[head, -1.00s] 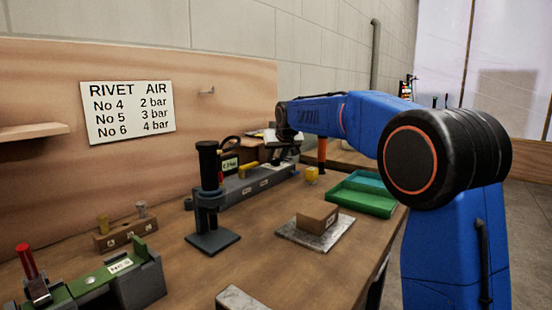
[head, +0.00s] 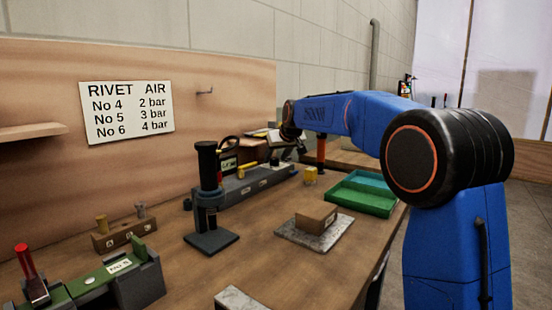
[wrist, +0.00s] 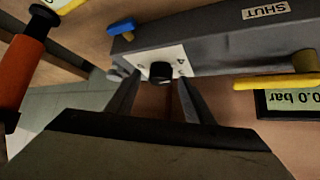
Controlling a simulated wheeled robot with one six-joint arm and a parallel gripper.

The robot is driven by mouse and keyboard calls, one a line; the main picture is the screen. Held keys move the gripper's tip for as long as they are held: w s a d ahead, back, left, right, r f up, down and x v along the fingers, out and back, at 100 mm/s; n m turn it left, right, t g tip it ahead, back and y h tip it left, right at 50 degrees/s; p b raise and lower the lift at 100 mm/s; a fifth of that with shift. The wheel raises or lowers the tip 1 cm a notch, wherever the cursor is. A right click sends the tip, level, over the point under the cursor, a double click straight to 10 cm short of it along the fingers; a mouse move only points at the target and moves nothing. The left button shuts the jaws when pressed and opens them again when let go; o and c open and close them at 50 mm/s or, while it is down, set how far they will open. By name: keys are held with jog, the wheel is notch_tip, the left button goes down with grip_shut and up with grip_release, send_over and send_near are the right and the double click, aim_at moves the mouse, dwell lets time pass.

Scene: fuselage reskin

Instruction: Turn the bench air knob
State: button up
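The black air knob (wrist: 160,72) sits on a white dial plate (wrist: 177,57) with numbers, on the end of a grey manifold block (wrist: 215,40) in the wrist view. My gripper (wrist: 157,78) is open, with one finger on either side of the knob and a visible gap on each side. A display (wrist: 290,101) shows upside down and reads 0.0 bar. In the head view the grey manifold (head: 262,184) lies along the bench; the knob cannot be made out there, and my gripper is mostly hidden among the clutter behind it.
A yellow lever (wrist: 275,82) and a blue lever (wrist: 122,27) stick out from the manifold. An orange-handled tool (wrist: 22,75) is at the left. On the bench are a black press (head: 209,190), a green tray (head: 362,198) and a brown block (head: 316,215). A sign (head: 127,112) lists rivet air pressures.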

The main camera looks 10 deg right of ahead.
jog(key=v, duration=1.7)
jog(key=shift+s, duration=0.2)
jog(key=shift+r, duration=0.1)
